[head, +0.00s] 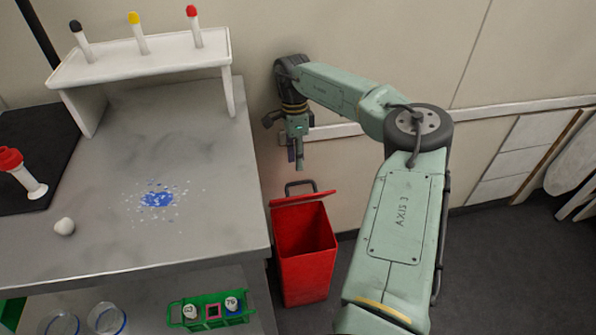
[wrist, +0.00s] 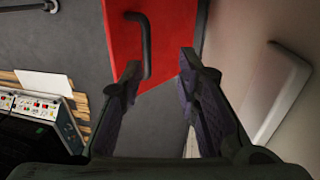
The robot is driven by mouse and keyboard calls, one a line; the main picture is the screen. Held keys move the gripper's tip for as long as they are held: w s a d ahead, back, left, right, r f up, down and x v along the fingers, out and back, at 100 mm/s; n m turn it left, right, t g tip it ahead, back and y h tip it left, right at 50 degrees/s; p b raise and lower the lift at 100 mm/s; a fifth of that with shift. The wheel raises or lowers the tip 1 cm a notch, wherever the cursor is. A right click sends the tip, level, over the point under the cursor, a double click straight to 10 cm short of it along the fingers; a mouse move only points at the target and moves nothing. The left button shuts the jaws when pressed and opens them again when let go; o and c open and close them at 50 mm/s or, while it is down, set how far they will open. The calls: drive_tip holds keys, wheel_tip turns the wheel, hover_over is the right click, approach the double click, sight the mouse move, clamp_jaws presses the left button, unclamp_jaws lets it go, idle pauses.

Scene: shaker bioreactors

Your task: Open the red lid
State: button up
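The red lid (head: 305,198) is on the red bin (head: 308,270) beside the workbench. In the head view it appears nearly edge-on, raised at the back of the bin's opening, with the inside visible below it. Its dark handle (head: 300,184) points up on the wall side. In the wrist view the red lid (wrist: 120,40) fills the upper middle, and the dark handle (wrist: 147,58) appears between my fingertips. My gripper (head: 299,166) is open, pointing down just above the handle. No contact with the handle can be made out.
The grey workbench (head: 180,225) is close on the left, with a white rack (head: 150,62) holding capped tubes. A green rack (head: 212,322) is on the lower shelf. The wall (head: 350,185) is close behind the bin. Floor (head: 500,280) is clear at right.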

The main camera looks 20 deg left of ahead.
drive_tip(key=r, duration=0.6)
drive_tip(key=shift+w+a, duration=0.25)
drive_tip(key=shift+w, duration=0.1)
drive_tip(key=shift+f, duration=0.15)
drive_tip(key=s+d+t+y+b, duration=0.15)
drive_tip(key=d+b, duration=0.25)
drive_tip(key=b, duration=1.1)
drive_tip(key=f, duration=1)
drive_tip(key=shift+s+f, duration=0.2)
drive_tip(key=shift+s, duration=0.2)
drive_tip(key=shift+c, duration=0.6)
clamp_jaws()
